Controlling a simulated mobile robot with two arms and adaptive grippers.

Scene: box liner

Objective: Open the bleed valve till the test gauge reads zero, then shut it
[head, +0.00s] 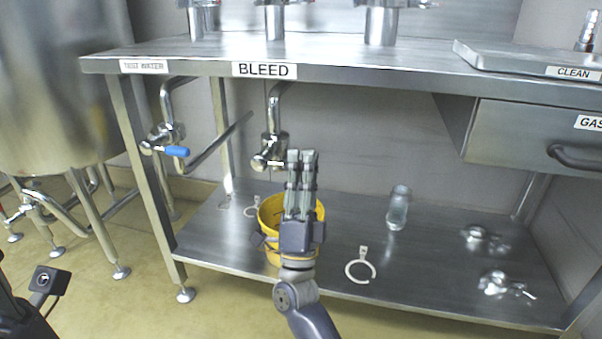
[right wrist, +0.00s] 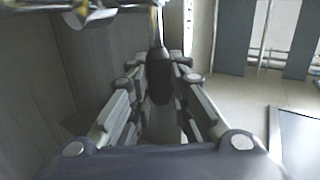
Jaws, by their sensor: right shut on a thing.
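The bleed valve (head: 271,148) hangs on a bent steel pipe under the counter, below the BLEED label (head: 264,71). My right gripper (head: 301,156) reaches up from below, just right of the valve. In the right wrist view, the fingers of my right gripper (right wrist: 160,75) are closed around a dark rounded handle (right wrist: 159,77) below shiny metal; it appears to be the bleed valve's handle. In the head view the fingers hide this handle. The test gauge is not in view, so its reading cannot be seen. My left gripper is not in view.
A yellow bucket (head: 270,217) stands on the lower shelf behind my right gripper. A blue-handled valve (head: 174,151) is to the left.

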